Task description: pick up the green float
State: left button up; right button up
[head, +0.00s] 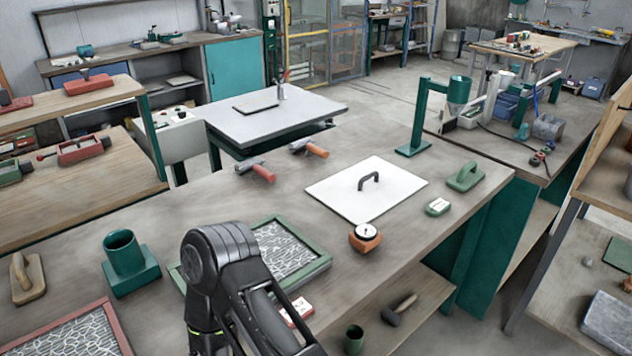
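The green float (465,177) lies flat on the workbench (330,165) near its right end, with its handle on top. It stands apart from the things around it. One of my arms shows as a black link and joint at the bottom middle, well to the left of the float and nearer to me. Neither gripper can be made out, and nothing of mine is at the float.
A white board with a black handle (340,196), a small green-and-white block (438,207) and an orange gauge (365,238) lie near the float. A green post stand (413,150) rises behind it. A green-framed panel (317,266) lies beside my arm.

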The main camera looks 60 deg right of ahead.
aim_at(469, 175)
jog(key=k+l, duration=0.2)
jog(key=l, duration=0.25)
jog(key=k+l+z, duration=0.1)
jog(key=k+l, duration=0.15)
jog(key=l, duration=0.15)
jog(key=k+l, duration=0.15)
jog(key=l, duration=0.3)
jog(key=k+l+z, duration=0.15)
jog(key=l, duration=0.3)
jog(key=k+l, duration=0.25)
jog(key=l, duration=0.2)
jog(key=k+l+z, duration=0.1)
jog(key=l, duration=0.35)
jog(key=k+l, duration=0.25)
jog(key=l, duration=0.25)
jog(key=k+l+z, duration=0.1)
jog(key=l, duration=0.35)
